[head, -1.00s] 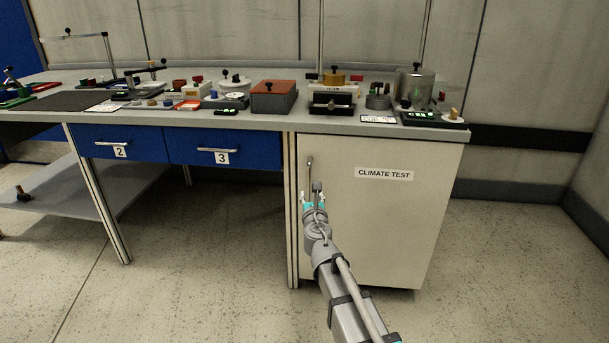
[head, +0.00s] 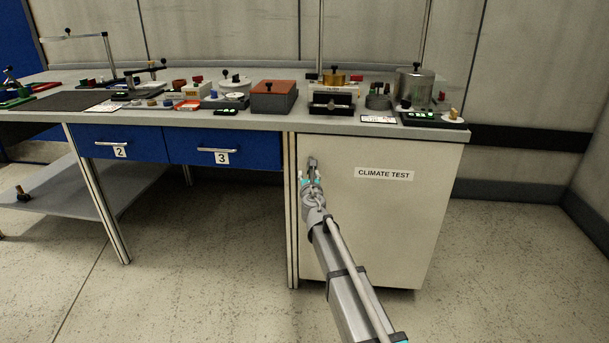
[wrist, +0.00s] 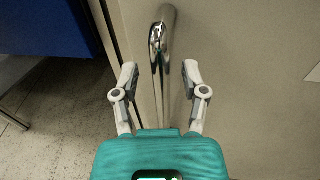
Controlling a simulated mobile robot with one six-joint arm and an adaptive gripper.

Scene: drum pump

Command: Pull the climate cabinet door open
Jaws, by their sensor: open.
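The climate cabinet door (head: 385,220) is cream-coloured, labelled CLIMATE TEST, and looks shut under the right end of the bench. Its upright metal bar handle is near the door's left edge; in the wrist view the handle (wrist: 166,38) shows as a shiny bar. My gripper (wrist: 159,72) is open, with one finger on each side of the handle in that view. No finger visibly touches the bar. In the head view my gripper (head: 311,172) is at the handle and hides most of it.
Blue drawers 2 (head: 120,143) and 3 (head: 224,149) are left of the cabinet, beside a bench leg (head: 291,210). The benchtop (head: 270,122) carries several instruments. The floor (head: 520,270) right of the cabinet is clear.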

